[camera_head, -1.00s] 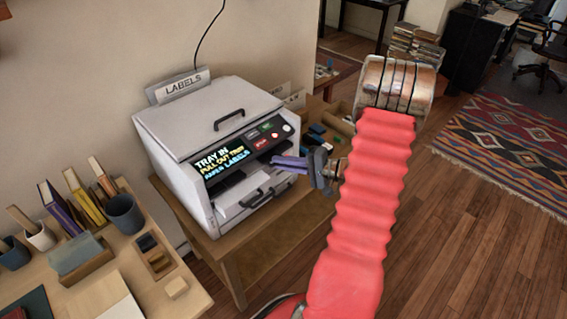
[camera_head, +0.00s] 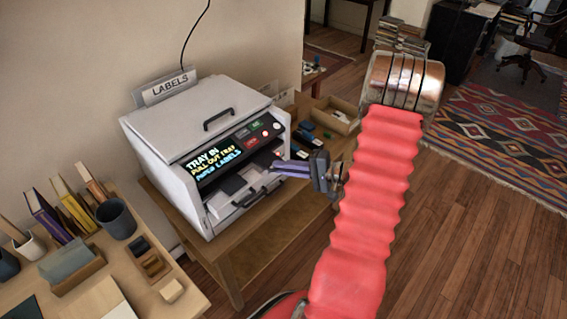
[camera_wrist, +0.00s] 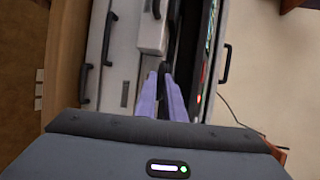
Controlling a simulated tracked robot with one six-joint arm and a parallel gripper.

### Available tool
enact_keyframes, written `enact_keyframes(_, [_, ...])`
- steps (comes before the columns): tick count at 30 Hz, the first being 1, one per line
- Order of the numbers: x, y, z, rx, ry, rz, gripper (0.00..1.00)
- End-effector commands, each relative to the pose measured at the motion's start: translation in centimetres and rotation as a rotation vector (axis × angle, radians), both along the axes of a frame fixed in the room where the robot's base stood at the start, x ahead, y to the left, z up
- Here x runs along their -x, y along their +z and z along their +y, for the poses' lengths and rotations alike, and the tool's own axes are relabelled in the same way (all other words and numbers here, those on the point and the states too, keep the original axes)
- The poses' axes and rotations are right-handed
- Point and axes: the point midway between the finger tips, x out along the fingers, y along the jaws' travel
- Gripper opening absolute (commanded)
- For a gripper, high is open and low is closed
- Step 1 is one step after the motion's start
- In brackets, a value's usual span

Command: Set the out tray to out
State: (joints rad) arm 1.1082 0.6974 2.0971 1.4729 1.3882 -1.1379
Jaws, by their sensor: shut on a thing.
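The pale grey label printer (camera_head: 200,150) stands on a wooden table, its front facing right. Its screen (camera_head: 212,155) reads "TRAY IN", "PULL OUT TRAY" and a third line on labels. A pale tray front with a dark handle (camera_head: 255,197) shows low on the printer's front. My gripper (camera_head: 274,166) is at the right of the front opening, its purple fingers reaching in from the right. In the wrist view my gripper (camera_wrist: 162,78) has its fingers close together on a dark part, apparently the out tray's (camera_wrist: 164,70). The fingers hide most of that part.
A desk with a dark cup (camera_head: 116,218), books and a small wooden organizer (camera_head: 152,264) stands at the left. Small boxes and an open wooden box (camera_head: 335,115) lie behind my gripper. Wooden floor at the right is free, up to a patterned rug (camera_head: 500,130).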

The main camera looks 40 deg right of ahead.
Motion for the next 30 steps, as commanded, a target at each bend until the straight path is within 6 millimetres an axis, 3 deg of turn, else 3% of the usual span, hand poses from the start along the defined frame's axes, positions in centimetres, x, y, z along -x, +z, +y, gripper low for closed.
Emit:
enact_keyframes(9, [3.5, -0.4, 0.2, -0.001, 0.010, 0.010, 0.00])
enact_keyframes(20, [3.9, -0.4, 0.3, -0.001, 0.016, 0.010, 0.00])
enact_keyframes(21, [3.9, -0.4, 0.4, -0.001, 0.016, 0.011, 0.11])
enact_keyframes(28, [3.7, -0.2, 0.4, -0.001, 0.018, 0.007, 0.27])
enact_keyframes(30, [3.7, -0.2, 0.4, 0.000, 0.018, 0.005, 0.28])
